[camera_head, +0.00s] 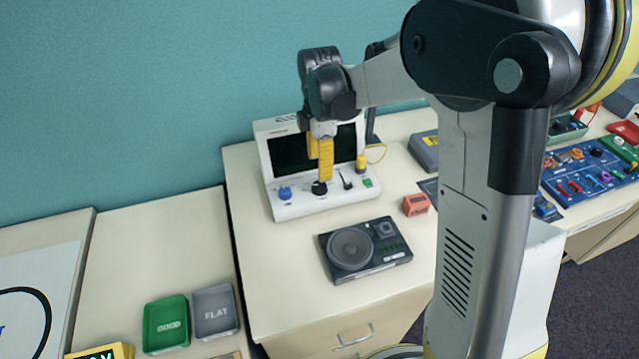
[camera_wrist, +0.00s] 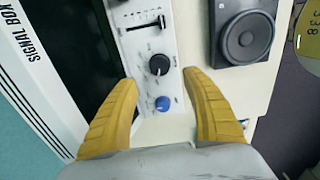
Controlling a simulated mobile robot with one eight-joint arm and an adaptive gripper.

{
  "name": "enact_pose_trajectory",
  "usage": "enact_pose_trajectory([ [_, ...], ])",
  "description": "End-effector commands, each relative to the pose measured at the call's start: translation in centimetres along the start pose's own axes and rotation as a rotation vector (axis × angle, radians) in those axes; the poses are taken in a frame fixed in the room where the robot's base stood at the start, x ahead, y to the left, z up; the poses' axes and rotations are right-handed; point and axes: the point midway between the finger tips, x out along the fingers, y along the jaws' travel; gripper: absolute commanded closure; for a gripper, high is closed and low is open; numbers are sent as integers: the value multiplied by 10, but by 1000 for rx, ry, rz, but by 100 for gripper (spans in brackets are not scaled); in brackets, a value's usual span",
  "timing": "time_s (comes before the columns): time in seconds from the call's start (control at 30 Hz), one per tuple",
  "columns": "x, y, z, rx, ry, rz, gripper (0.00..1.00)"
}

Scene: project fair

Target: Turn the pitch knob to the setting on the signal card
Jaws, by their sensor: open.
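The white signal box (camera_head: 300,206) stands against the wall on the middle table, with a dark screen. Its front panel carries a blue knob (camera_head: 285,193), a black knob (camera_head: 319,188) and a lever or slider (camera_head: 346,180). In the wrist view the black knob (camera_wrist: 159,64) has marks around it and a light pointer line. The blue knob (camera_wrist: 162,103) lies between my yellow fingers. I cannot read which knob is labelled pitch. My gripper (camera_head: 320,178) is over the panel, open; its fingertips (camera_wrist: 159,80) flank the knobs without visible contact. I cannot identify a signal card.
A black speaker unit (camera_head: 365,249) lies in front of the box. A small orange-red block (camera_head: 416,204) is to its right. Green (camera_head: 166,324) and grey (camera_head: 214,311) trays sit on the left table. A blue electronics board (camera_head: 590,172) is far right.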

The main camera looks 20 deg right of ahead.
Motion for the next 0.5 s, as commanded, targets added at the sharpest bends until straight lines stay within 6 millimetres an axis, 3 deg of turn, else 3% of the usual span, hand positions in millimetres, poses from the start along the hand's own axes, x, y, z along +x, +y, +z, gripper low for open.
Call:
enact_pose_trajectory([
  [0.03, 14, 0, 0, 1, 0, 0, 43],
  [0.2, 49, 0, 0, 2, 0, 1, 43],
  [0.5, 80, 0, 0, 2, 0, 1, 43],
])
